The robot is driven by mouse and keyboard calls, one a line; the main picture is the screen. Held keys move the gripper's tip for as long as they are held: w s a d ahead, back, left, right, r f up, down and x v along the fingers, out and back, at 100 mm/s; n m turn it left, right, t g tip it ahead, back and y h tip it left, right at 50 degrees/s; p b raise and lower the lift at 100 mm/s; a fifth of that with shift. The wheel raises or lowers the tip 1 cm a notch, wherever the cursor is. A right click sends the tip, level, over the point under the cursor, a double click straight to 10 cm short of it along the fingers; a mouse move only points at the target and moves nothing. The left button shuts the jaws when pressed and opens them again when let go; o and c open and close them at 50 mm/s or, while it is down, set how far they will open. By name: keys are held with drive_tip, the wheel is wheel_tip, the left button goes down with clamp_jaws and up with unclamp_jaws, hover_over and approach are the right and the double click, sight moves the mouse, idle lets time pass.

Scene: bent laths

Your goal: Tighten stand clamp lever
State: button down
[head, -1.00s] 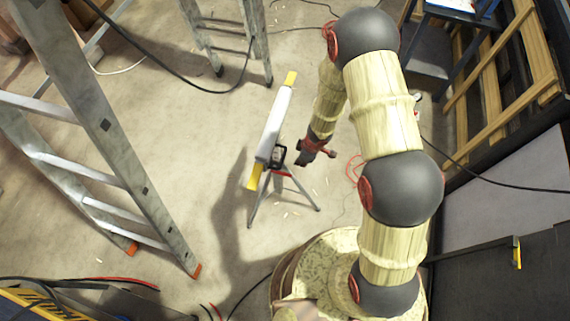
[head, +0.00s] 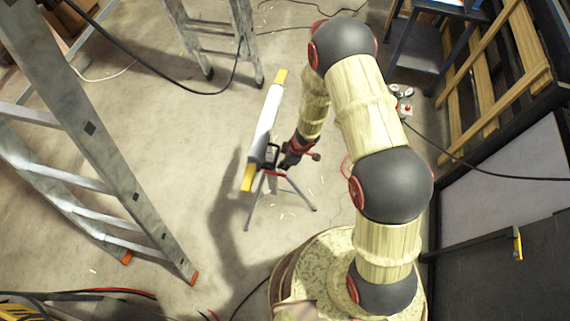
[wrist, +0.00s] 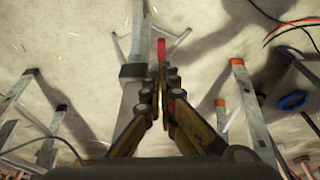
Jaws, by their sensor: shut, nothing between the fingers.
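The stand is a small tripod (head: 279,189) holding a long white bar (head: 265,125) with yellow ends. A black clamp (head: 271,154) sits where the bar meets the stand; it also shows as a dark block in the wrist view (wrist: 133,74). A red lever (head: 277,174) shows just below the clamp, and a red end shows ahead of the fingers in the wrist view (wrist: 181,39). My gripper (head: 284,161) is close beside the clamp, on its right. In the wrist view its fingers (wrist: 161,84) are closed together and empty. Whether they touch the lever I cannot tell.
A large metal ladder (head: 100,140) stands at the left and a smaller ladder (head: 215,40) at the back. A dark blue stool (head: 425,45) and wooden slats (head: 490,85) are at the right. Cables cross the floor. The floor around the tripod is mostly clear.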

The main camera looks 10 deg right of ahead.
drive_tip(key=b+x, duration=0.2)
drive_tip(key=x, duration=0.3)
drive_tip(key=shift+f, duration=0.15)
